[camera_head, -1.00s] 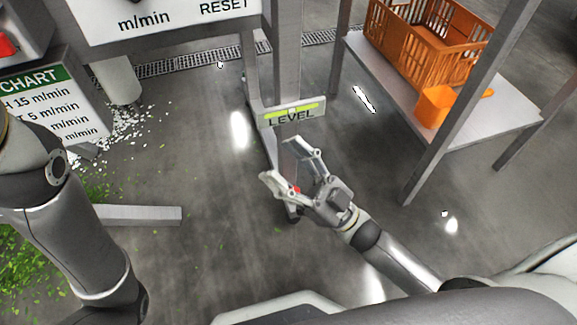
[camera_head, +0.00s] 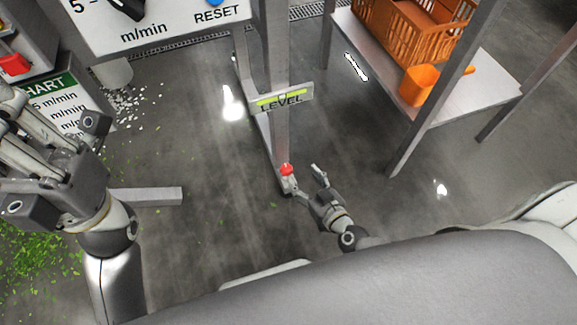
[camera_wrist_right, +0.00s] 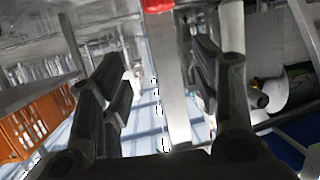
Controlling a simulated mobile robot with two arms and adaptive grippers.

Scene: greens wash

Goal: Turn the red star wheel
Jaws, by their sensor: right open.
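The red star wheel (camera_head: 286,170) shows as a small red part low on the grey post (camera_head: 277,125), below the LEVEL plate. In the right wrist view a red part (camera_wrist_right: 157,5) shows at the top edge, cut off, above the gap between the fingers. My right gripper (camera_head: 304,181) is open, low down just right of the wheel, with one finger close to it. I cannot tell if they touch. Its two fingers stand apart in the wrist view (camera_wrist_right: 158,80) with nothing held. My left gripper (camera_head: 45,150) is at the left edge, partly cut off.
The LEVEL plate (camera_head: 280,98) with a green-yellow strip is fixed to the post. A table (camera_head: 470,105) at the right carries an orange crate (camera_head: 415,40) and an orange scoop (camera_head: 420,85). A grey floor beam (camera_head: 150,196) lies left. Green scraps (camera_head: 40,255) litter the floor.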

